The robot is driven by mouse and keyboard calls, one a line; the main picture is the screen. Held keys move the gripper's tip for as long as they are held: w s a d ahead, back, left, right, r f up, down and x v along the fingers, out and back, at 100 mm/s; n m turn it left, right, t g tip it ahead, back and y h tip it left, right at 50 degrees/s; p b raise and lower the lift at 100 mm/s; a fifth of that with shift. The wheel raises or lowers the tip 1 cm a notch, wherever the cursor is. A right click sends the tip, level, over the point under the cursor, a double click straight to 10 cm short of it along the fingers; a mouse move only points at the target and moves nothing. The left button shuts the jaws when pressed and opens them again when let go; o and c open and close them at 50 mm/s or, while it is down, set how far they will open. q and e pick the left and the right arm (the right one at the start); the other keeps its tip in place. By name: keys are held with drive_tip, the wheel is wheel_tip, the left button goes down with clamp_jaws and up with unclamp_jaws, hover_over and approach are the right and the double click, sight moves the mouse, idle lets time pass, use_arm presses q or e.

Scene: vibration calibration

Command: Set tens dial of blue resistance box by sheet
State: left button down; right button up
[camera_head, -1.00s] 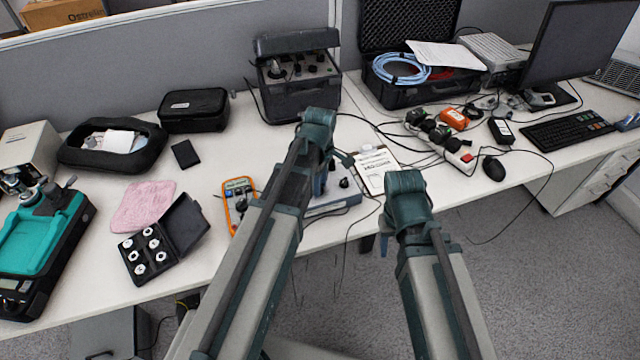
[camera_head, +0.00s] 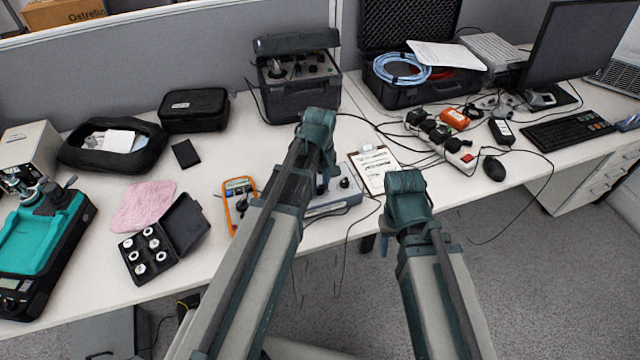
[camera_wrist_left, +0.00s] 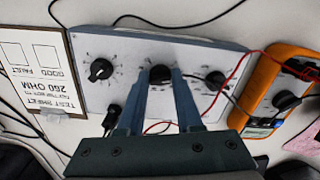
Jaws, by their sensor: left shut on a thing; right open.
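The blue resistance box (camera_head: 335,206) lies on the desk, partly hidden behind my left arm in the head view. In the left wrist view the box (camera_wrist_left: 130,48) shows a pale top with three black dials in a row. My left gripper (camera_wrist_left: 172,82) is shut on the middle dial (camera_wrist_left: 160,74). The left dial (camera_wrist_left: 100,69) and right dial (camera_wrist_left: 215,80) stand free. The sheet (camera_head: 374,168) lies on a clipboard beside the box; upside down in the wrist view it reads 260 OHM (camera_wrist_left: 42,98). My right gripper (camera_head: 385,245) is open and empty, before the desk's front edge.
An orange multimeter (camera_head: 240,203) lies left of the box, with red and black leads (camera_wrist_left: 236,72) near the right dial. Cables run over the desk around the box. A black case of weights (camera_head: 152,250) stands further left. A power strip (camera_head: 440,140) lies right of the sheet.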

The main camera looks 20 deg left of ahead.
use_arm(q)
drive_tip(key=m, duration=0.4)
drive_tip(key=shift+s+m, duration=0.1)
drive_tip(key=shift+m, duration=0.2)
drive_tip(key=m, duration=0.3)
drive_tip(key=shift+a+m, duration=0.1)
drive_tip(key=shift+m, duration=0.3)
drive_tip(key=m, duration=0.4)
drive_tip(key=shift+a, duration=0.1)
drive_tip(key=m, duration=1.1)
drive_tip(key=shift+a, duration=0.1)
drive_tip(key=m, duration=0.5)
drive_tip(key=shift+m, duration=0.3)
